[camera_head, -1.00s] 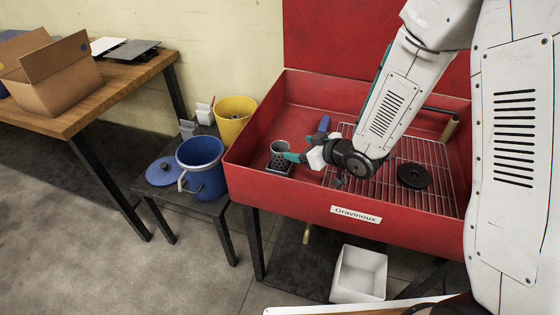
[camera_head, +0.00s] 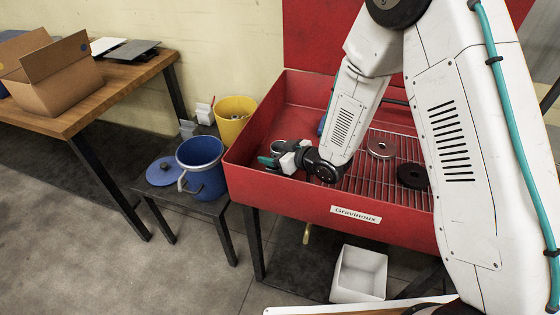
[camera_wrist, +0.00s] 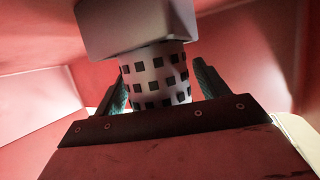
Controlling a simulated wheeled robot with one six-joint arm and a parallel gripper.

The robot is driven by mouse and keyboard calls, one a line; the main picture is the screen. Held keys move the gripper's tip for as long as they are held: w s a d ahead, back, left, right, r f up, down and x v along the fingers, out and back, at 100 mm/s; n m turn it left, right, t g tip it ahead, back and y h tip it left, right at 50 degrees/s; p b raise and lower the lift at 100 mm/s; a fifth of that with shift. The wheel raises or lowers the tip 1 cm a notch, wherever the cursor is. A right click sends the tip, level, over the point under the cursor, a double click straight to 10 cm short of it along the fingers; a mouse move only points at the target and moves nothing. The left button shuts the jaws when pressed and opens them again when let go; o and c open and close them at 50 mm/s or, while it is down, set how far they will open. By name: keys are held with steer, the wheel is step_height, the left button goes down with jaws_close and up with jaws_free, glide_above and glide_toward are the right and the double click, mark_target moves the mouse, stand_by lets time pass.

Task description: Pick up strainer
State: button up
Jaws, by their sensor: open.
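The strainer is a pale metal cylinder with rows of square holes, standing in the red basin's left part. In the head view only its top (camera_head: 278,145) shows past my gripper (camera_head: 272,160), which hides the rest. In the wrist view the strainer (camera_wrist: 155,78) fills the middle, between the two teal-lined fingers of my gripper (camera_wrist: 160,88). The fingers are open, one on each side of it. A gap shows at the right finger; at the left I cannot tell whether it touches. A grey block (camera_wrist: 138,22) covers the strainer's upper part in that view.
The red basin (camera_head: 290,193) has walls all round and a wire rack (camera_head: 365,178). A grey disc (camera_head: 381,147) and a black disc (camera_head: 412,176) lie on the rack. A blue bucket (camera_head: 203,165) and yellow bucket (camera_head: 235,120) stand left outside.

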steer(key=c, duration=1.1)
steer(key=shift+r, duration=0.15)
